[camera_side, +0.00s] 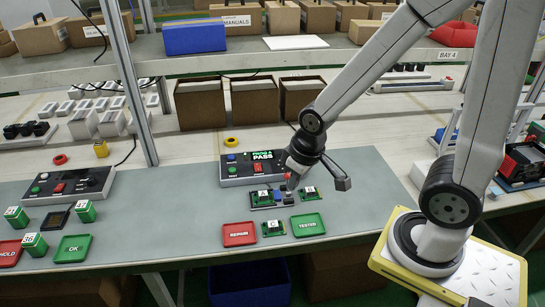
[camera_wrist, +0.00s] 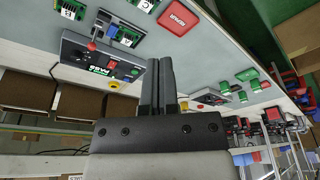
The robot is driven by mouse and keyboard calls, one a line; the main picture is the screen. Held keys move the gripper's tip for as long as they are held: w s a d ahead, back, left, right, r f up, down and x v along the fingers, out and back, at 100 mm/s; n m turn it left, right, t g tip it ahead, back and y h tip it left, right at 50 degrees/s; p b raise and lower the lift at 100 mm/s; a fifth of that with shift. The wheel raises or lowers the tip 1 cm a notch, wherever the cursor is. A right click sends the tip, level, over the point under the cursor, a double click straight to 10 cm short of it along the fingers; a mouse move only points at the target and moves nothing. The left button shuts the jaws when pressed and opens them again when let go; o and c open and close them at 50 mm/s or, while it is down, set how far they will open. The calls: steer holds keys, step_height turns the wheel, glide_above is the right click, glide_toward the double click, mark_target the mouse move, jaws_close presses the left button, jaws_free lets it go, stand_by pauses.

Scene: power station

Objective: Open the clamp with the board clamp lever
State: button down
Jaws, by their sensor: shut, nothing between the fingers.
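The board clamp's lever shows as a red knob (camera_side: 287,175) in the side view, standing above the dark clamp fixture (camera_side: 283,201). The red knob also shows in the wrist view (camera_wrist: 91,46), left of my fingers and apart from them there. A green board marked A (camera_side: 262,196) sits at the fixture's left side.
The tester console marked PASS (camera_side: 250,168) stands just behind the fixture. A red REPAIR tray (camera_side: 239,234), a green TESTED tray (camera_side: 307,225) and a board marked C (camera_side: 271,228) lie in front. Another board (camera_side: 309,193) lies to the right.

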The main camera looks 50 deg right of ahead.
steer(key=w+d+f+m+g, duration=0.2)
steer(key=w+d+f+m, duration=0.15)
steer(key=w+d, duration=0.75)
steer(key=w+d+f+m+g+y, duration=0.1)
steer(key=w+d+f+m, duration=0.2)
steer(key=w+d+f, duration=0.3)
steer(key=shift+d+m, duration=0.35)
steer(key=shift+d, duration=2.45)
steer(key=shift+f, duration=0.1)
steer(key=shift+s+a+f, duration=0.1)
steer(key=shift+a+f, duration=0.1)
steer(key=shift+f, duration=1.4)
steer(key=shift+s+a+f, duration=0.1)
steer(key=shift+a+f, duration=0.15)
steer(key=shift+f, duration=1.4)
steer(key=shift+s+a+f, duration=0.1)
steer(key=shift+a+f, duration=0.1)
steer(key=shift+f, duration=1.4)
